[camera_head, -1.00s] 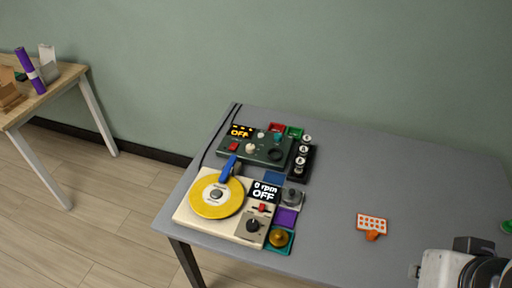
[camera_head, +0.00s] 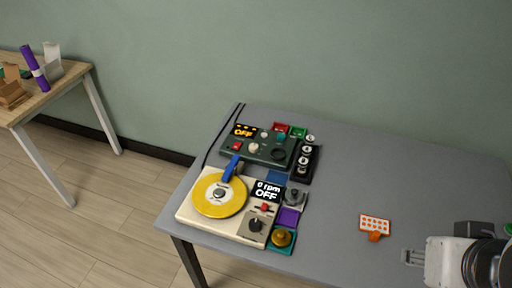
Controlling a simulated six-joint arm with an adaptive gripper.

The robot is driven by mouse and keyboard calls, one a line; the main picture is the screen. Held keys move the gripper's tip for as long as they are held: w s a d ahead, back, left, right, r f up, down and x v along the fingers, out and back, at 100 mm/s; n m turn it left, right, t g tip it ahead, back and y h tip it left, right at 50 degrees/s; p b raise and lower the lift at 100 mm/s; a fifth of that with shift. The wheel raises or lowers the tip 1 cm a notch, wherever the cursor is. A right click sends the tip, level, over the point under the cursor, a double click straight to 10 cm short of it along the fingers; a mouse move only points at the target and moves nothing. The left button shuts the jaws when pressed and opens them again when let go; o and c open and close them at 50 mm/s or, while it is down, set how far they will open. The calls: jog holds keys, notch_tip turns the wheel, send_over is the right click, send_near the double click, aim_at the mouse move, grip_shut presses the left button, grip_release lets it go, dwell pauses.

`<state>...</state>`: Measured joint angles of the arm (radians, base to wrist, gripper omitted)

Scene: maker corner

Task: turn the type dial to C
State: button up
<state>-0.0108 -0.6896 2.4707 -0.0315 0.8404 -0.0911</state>
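A dark green control box (camera_head: 233,157) stands at the back left of the grey table, with a display (camera_head: 244,131) reading OFF. It carries a cream knob (camera_head: 253,148), a dark round dial (camera_head: 278,153) and a red switch (camera_head: 236,145). In front of it is a cream turntable unit (camera_head: 190,212) with a yellow disc, a display reading 0 rpm OFF and a dark knob (camera_head: 255,225). The lettering on the dials is too small to read, so I cannot tell which is the type dial. My gripper (camera_head: 406,257) is at the lower right, far from both units, touching neither.
A black rack (camera_head: 302,174) with several round silver-topped pieces stands beside the green box. Small coloured trays, one teal (camera_head: 284,249), line the turntable's right side. An orange-and-white piece (camera_head: 375,224) lies left of my gripper. The table's back middle is clear.

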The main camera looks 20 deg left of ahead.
jog(key=w+a+n+t, duration=0.25)
jog(key=w+n, duration=0.55)
jog(key=w, duration=0.6)
jog(key=w+a+n+t, duration=0.1)
jog(key=w+a+n, duration=0.2)
jog(key=w+n, duration=0.8)
jog(key=w+a+f+n+y, duration=0.1)
jog(key=w+a+n, duration=0.15)
jog(key=w, duration=0.35)
jog(key=w+a+f+n+y, duration=0.1)
jog(key=w+a+f, duration=0.15)
jog(key=w, duration=0.25)
jog(key=n+g+y, duration=0.2)
jog(key=n+y, duration=0.8)
jog(key=n, duration=1.3)
send_near(255, 146)
jog(key=shift+w+a, duration=0.1)
jog(key=shift+a, duration=0.35)
jog(key=shift+a, duration=0.1)
jog(key=shift+x, duration=3.8)
